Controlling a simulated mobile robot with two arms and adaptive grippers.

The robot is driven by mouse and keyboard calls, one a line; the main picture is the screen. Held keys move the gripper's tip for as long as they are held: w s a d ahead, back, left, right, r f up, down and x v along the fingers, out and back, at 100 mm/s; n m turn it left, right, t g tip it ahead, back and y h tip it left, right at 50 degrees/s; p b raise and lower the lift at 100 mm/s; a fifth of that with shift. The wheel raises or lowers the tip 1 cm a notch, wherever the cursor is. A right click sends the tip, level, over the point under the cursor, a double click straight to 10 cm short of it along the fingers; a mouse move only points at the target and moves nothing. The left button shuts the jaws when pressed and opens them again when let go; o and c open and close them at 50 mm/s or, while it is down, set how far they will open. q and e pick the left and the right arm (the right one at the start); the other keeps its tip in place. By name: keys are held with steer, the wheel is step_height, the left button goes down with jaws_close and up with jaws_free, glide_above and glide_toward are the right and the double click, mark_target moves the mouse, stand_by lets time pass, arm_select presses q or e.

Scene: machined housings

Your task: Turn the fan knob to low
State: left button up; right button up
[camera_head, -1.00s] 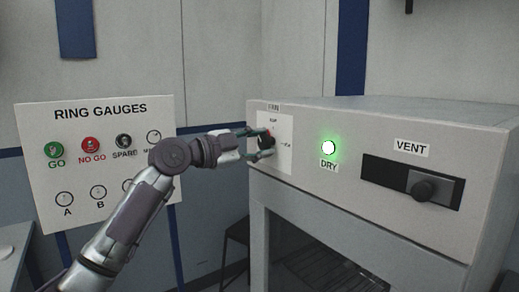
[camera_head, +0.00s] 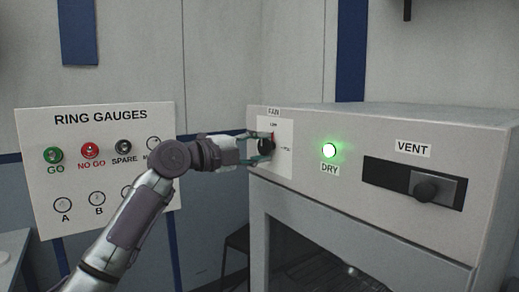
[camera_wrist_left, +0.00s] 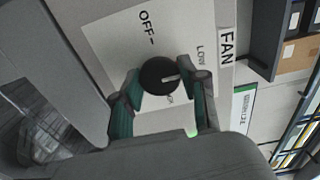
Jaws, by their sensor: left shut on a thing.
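The fan knob (camera_head: 265,146) is round and black, on a white label plate (camera_head: 283,165) at the left end of the machine's front. In the left wrist view the knob (camera_wrist_left: 160,74) has a pale pointer line aimed right, roughly toward the word LOW. OFF is printed up and left of it; the third label is partly hidden by the fingers. My left gripper (camera_head: 257,148) is at the knob, with one green-padded finger on each side of it. In the wrist view the gripper (camera_wrist_left: 162,92) is shut on the knob. My right gripper is not in view.
Right of the knob are a glowing green DRY lamp (camera_head: 329,150) and a VENT slider (camera_head: 425,190). A RING GAUGES board (camera_head: 110,190) stands behind my left arm. A shelf with binders (camera_wrist_left: 298,120) shows at the wrist view's right.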

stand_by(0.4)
arm_select(q)
steer(key=o, duration=1.1)
steer(key=shift+o, duration=0.2)
steer(key=v, duration=1.2)
